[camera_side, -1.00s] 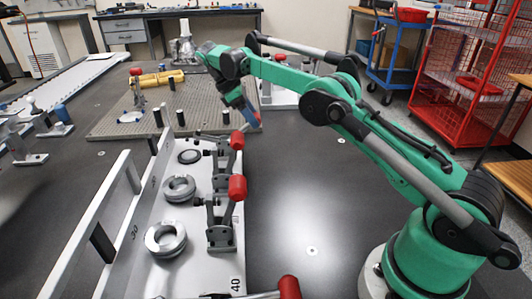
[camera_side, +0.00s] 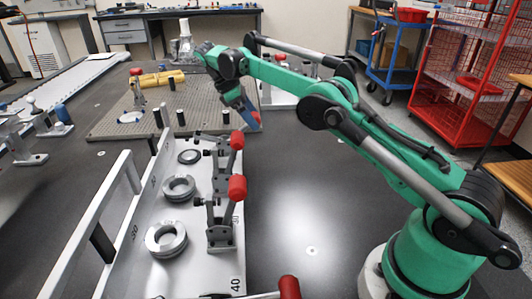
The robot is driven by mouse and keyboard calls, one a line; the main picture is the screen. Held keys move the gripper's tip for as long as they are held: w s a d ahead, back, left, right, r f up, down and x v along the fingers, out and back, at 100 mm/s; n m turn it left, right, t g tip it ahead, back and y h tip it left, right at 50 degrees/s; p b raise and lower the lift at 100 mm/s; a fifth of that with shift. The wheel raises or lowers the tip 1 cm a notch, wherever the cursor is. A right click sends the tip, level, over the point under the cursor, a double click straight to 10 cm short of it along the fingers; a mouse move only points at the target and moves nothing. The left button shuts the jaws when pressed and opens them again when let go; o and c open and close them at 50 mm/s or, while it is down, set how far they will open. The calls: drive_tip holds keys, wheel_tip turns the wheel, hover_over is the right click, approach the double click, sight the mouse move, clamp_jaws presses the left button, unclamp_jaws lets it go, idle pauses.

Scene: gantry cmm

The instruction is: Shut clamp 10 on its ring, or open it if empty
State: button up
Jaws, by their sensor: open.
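A long white fixture (camera_side: 197,279) carries a row of toggle clamps. The nearest fully visible clamp (camera_side: 220,215) has its red handle (camera_side: 237,188) raised. Another clamp (camera_side: 222,180) stands behind it with its red handle (camera_side: 237,140) up. I cannot read a 10 on any clamp. My gripper (camera_side: 249,119), with bluish fingers, is open above the far end of the fixture, close to a small red part. Contact cannot be told.
A perforated plate (camera_side: 110,127) with black posts and a yellow part (camera_side: 157,79) lies beyond the fixture. A white rail (camera_side: 88,233) runs along its left side. A red handle (camera_side: 289,288) lies low in front. The dark table to the right is clear.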

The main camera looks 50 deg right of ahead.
drive_tip(key=shift+s+d+f+t+y, duration=0.55)
drive_tip(key=shift+f+t+y, duration=0.05)
drive_tip(key=shift+t+y, duration=0.2)
drive_tip(key=f+t+y, duration=0.1)
drive_tip(key=s+d+f+t+y, duration=0.1)
drive_tip(key=f+t+y, duration=0.1)
drive_tip(key=shift+s+d, duration=0.1)
drive_tip(key=s+a+r+m+t, duration=0.2)
drive_tip(key=s+a+r+m, duration=0.15)
drive_tip(key=a+r, duration=0.45)
drive_tip(key=s+a+m+t, duration=0.4)
drive_tip(key=s+a+m, duration=0.1)
drive_tip(key=s, duration=0.6)
drive_tip(key=shift+a+f+t, duration=0.35)
drive_tip(key=shift+a+t, duration=0.05)
drive_tip(key=shift+a, duration=0.15)
drive_tip(key=shift+m, duration=0.25)
